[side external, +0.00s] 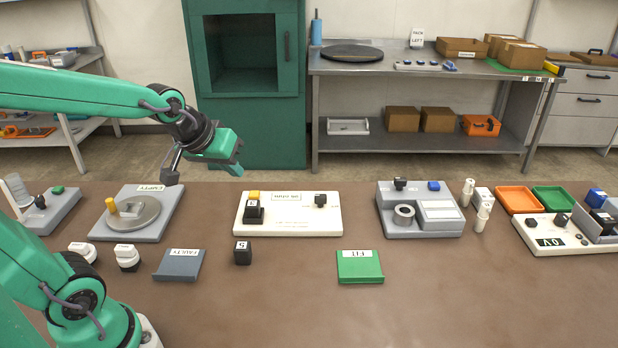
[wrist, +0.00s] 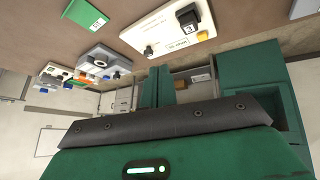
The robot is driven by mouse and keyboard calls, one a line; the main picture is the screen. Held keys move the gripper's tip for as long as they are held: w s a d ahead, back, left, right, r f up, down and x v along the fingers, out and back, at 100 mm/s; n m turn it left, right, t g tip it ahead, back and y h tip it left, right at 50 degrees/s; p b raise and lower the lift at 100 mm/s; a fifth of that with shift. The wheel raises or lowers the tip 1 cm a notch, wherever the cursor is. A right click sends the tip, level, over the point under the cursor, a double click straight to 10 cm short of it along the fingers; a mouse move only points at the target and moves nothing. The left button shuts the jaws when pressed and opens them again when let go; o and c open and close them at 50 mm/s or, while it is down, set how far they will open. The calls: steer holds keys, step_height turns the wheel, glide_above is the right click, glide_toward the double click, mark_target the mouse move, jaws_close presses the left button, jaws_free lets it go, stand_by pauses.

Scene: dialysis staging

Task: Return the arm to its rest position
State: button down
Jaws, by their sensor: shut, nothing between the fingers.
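My arm is stretched out above the left part of the brown table in the side external view.
Below stand a grey "EMPTY" plate (side external: 176,198) with a round disc, a white board (side external: 290,224) with a black block, and a grey device (side external: 440,230). Grey (side external: 178,270) and green (side external: 360,270) pads lie in front, a black cube (side external: 242,254) between. A green cabinet (side external: 290,120) stands behind.

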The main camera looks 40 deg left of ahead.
steer(key=s+d+r+m+g+h, duration=0.1)
steer(key=s+d+m, duration=0.3)
steer(key=s, duration=0.7)
steer(key=shift+d+r+m, duration=0.3)
steer(key=shift+m, duration=0.1)
